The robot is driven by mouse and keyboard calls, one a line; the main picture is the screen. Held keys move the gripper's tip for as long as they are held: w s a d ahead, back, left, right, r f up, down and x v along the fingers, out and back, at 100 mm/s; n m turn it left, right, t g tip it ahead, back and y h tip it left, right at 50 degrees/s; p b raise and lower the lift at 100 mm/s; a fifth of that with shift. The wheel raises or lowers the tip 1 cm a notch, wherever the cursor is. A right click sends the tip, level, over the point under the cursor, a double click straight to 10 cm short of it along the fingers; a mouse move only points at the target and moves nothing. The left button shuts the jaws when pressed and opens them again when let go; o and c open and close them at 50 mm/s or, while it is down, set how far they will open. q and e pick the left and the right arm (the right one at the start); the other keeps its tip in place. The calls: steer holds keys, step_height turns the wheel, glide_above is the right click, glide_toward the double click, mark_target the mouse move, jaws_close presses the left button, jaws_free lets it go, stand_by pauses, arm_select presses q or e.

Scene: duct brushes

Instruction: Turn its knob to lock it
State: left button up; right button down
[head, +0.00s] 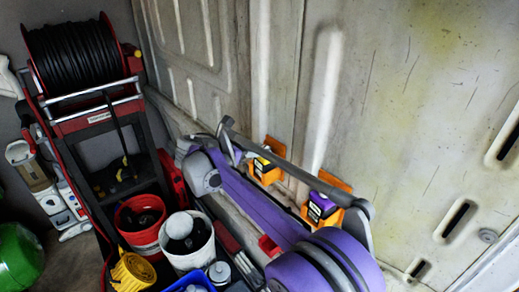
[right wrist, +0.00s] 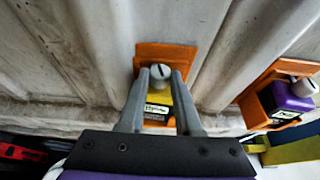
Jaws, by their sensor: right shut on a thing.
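A grey knob (right wrist: 160,72) with a dark, slightly tilted slot tops a yellow block with a label (right wrist: 158,103), in an orange bracket (right wrist: 166,57) on the van wall. The yellow block also shows in the head view (head: 264,165). My right gripper (right wrist: 155,78) has its two fingers on either side of this knob and is shut on it. A second orange bracket (right wrist: 262,87) to the right holds a purple block (right wrist: 288,100) with its own grey knob (right wrist: 303,87). The purple block also shows in the head view (head: 320,204). My left gripper is not in view.
The ribbed, stained van wall (head: 400,100) stands close behind the brackets. A black hose reel (head: 80,55) on a red frame stands at the left. A red bucket (head: 142,238) and a white bucket (head: 187,263) stand below my arm.

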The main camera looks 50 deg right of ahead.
steer(key=shift+w+d+m+g+y+p, duration=0.15)
steer(key=shift+m+g+y+p, duration=0.1)
steer(key=shift+m+g, duration=0.5)
steer(key=shift+w+a+m+g+y+p, duration=0.1)
steer(key=shift+w+m+g+y+p, duration=0.15)
steer(key=shift+m+g, duration=0.5)
steer(key=shift+w+d+m+g+y+p, duration=0.1)
steer(key=shift+m+g+y+p, duration=0.2)
steer(key=shift+m+g, duration=0.45)
steer(key=shift+g, duration=0.35)
steer(key=c, duration=0.6)
jaws_free()
steer(key=v, duration=1)
steer(key=shift+w+a+r, duration=0.15)
steer(key=shift+a+r, duration=0.15)
